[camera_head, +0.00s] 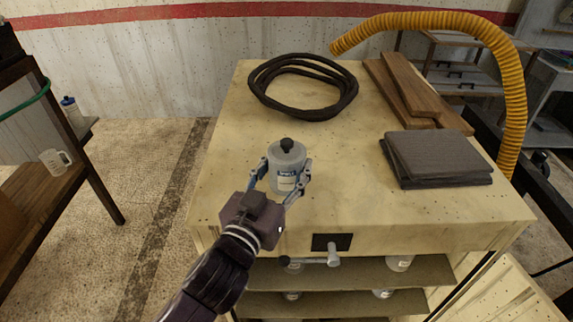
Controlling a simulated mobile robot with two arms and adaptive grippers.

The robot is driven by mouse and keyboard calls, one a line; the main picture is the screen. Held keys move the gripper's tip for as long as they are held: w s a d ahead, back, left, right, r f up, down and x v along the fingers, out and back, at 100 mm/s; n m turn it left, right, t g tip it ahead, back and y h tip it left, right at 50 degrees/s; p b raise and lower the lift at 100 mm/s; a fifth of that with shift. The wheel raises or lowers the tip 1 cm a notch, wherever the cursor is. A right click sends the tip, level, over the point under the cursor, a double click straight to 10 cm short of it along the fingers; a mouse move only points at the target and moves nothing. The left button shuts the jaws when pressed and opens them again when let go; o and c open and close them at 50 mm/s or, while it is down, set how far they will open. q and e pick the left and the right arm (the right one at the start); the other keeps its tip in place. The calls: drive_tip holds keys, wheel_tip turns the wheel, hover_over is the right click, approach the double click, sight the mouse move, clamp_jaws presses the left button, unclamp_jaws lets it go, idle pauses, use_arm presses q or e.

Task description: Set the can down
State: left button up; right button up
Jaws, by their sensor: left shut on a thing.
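My right gripper is not in view.
A coiled black hose (302,86) lies behind the can. Brown planks (413,88) and folded grey cloths (437,158) lie to the right. A yellow corrugated hose (513,95) arches over the right edge. The top around the can is clear.

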sight(280, 178)
use_arm(q)
drive_tip(key=shift+r, duration=0.1)
drive_tip(key=o, duration=1.3)
drive_tip(key=shift+f, duration=0.25)
drive_tip(key=shift+o, duration=0.2)
drive_tip(key=shift+s+r, duration=0.1)
drive_tip(key=shift+r, duration=0.1)
drive_tip(key=b+v, duration=0.2)
drive_tip(key=v, duration=0.3)
drive_tip(key=shift+s+a+f, duration=0.1)
drive_tip(key=shift+s+f, duration=0.1)
drive_tip(key=v, duration=0.1)
drive_tip(key=p+v, duration=0.2)
drive_tip(key=v, duration=0.1)
drive_tip(key=shift+a+r, duration=0.15)
drive_tip(key=shift+r, duration=0.2)
drive_tip(key=shift+p+v, duration=1.15)
drive_tip(key=shift+v, duration=0.05)
drive_tip(key=shift+f, duration=0.25)
